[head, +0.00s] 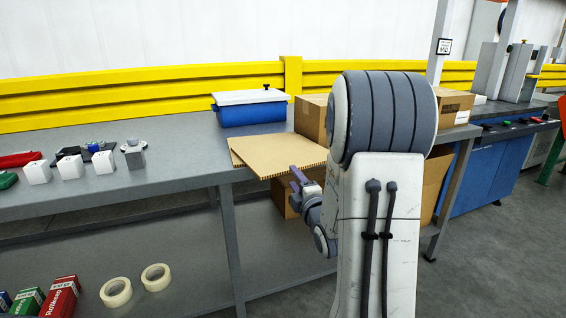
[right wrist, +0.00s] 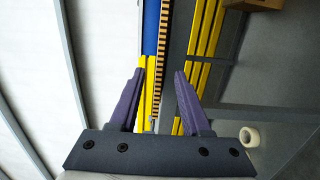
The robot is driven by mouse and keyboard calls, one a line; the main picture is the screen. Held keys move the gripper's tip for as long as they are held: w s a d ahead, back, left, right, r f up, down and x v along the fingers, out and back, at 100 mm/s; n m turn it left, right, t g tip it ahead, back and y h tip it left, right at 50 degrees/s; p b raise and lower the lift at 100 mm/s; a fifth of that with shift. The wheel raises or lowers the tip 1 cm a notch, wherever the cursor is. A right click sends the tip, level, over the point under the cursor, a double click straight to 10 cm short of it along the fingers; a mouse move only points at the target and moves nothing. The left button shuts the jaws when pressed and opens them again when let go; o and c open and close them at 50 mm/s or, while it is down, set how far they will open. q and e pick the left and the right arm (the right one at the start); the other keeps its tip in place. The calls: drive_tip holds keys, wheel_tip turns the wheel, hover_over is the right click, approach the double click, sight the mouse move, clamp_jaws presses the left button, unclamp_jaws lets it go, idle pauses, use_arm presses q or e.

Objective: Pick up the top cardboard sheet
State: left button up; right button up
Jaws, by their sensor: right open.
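The brown cardboard sheets (head: 265,154) lie flat on the grey table, sticking out past its front edge. I cannot tell how many there are. In the right wrist view their corrugated edge (right wrist: 163,45) shows as a thin strip between the two purple fingers. My right gripper (head: 297,178) is at the front right corner of the sheets, its fingers apart. In the right wrist view my right gripper (right wrist: 156,75) is open, with the edge between the fingers but no visible contact. My right arm hides part of the area to the right. My left gripper is out of view.
A blue bin with a white lid (head: 250,108) stands behind the sheets. A cardboard box (head: 311,117) is behind my right arm. White blocks (head: 70,167) and other small items stand at left. Tape rolls (head: 156,277) lie on the lower shelf. A yellow rail (head: 150,88) runs behind.

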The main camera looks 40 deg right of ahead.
sight(285, 164)
drive_tip(key=x, duration=0.9)
clamp_jaws()
